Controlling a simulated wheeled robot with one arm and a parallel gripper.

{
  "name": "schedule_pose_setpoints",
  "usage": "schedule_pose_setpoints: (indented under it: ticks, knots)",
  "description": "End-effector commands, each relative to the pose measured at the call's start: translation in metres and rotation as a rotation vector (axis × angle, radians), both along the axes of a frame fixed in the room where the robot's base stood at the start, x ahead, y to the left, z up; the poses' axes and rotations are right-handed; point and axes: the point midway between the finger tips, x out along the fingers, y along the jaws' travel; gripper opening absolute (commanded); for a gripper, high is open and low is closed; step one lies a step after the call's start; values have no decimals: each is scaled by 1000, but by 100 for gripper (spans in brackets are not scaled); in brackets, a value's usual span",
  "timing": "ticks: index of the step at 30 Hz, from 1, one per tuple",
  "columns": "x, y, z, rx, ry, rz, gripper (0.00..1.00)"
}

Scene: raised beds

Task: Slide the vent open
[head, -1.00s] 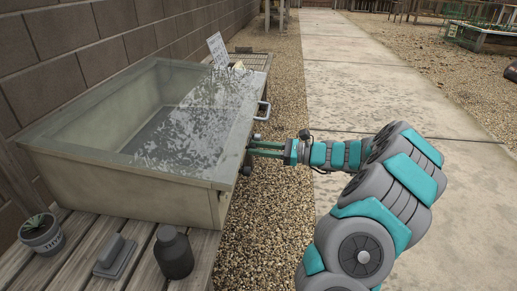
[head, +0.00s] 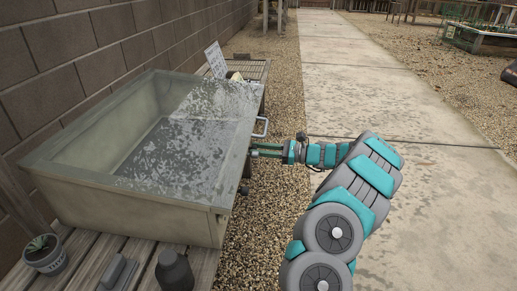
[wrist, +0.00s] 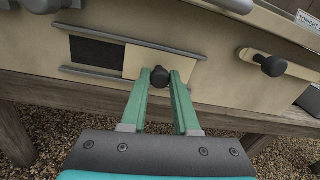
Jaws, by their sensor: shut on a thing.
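In the wrist view the vent is a cream sliding panel (wrist: 143,62) between two grey rails on the cold frame's cream front. A dark opening (wrist: 97,52) shows left of the panel. My gripper (wrist: 160,84) is shut on this knob, with one green finger on each side. In the head view my gripper (head: 256,150) reaches the right side of the glass-topped cold frame (head: 130,205). The vent itself is hidden there.
A metal handle (head: 262,127) sticks out just beyond my gripper. Another black knob (wrist: 272,66) on a slotted plate is to the right.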

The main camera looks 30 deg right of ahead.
Motion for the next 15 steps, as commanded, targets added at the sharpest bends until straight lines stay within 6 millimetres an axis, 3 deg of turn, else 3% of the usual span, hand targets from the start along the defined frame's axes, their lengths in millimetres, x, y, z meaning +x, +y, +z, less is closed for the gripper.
schedule_pose_setpoints:
  ticks: [12,13,15]
  knots:
    - [4,-4,1,-1,-3,-8,0]
    - [5,-4,2,-1,-3,-9,32]
    - [4,-4,1,-1,-3,-8,40]
